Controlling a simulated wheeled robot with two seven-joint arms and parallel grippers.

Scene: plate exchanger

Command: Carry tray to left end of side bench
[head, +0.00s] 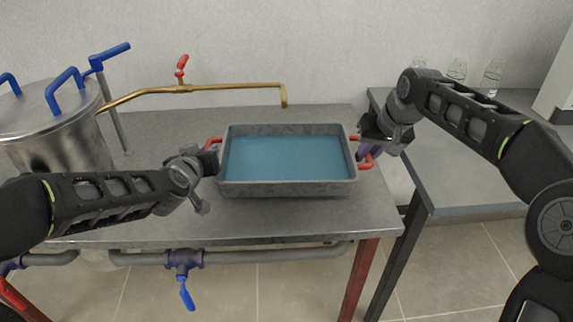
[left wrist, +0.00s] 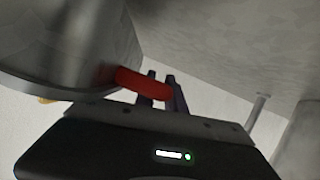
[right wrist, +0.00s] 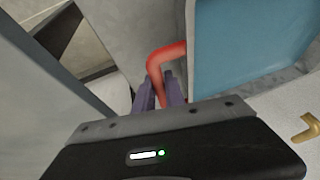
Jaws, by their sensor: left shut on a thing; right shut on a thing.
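The tray (head: 290,188) is a grey rectangular pan with a blue inside and a red handle at each end. It is in the middle of the head view, over the grey bench; I cannot tell whether it touches the top. My left gripper (head: 211,160) is shut on the left red handle (left wrist: 143,83). My right gripper (head: 366,150) is shut on the right red handle (right wrist: 166,60). The side bench (head: 470,190) is the grey table at the right, with a gap between it and the main bench. The right arm passes over part of it.
A steel pot (head: 55,130) with blue handles stands at the left of the main bench (head: 150,215). A brass pipe (head: 230,88) with a red valve runs behind the tray, its spout near the tray's back edge. Glass bottles (head: 457,70) stand at the back of the side bench.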

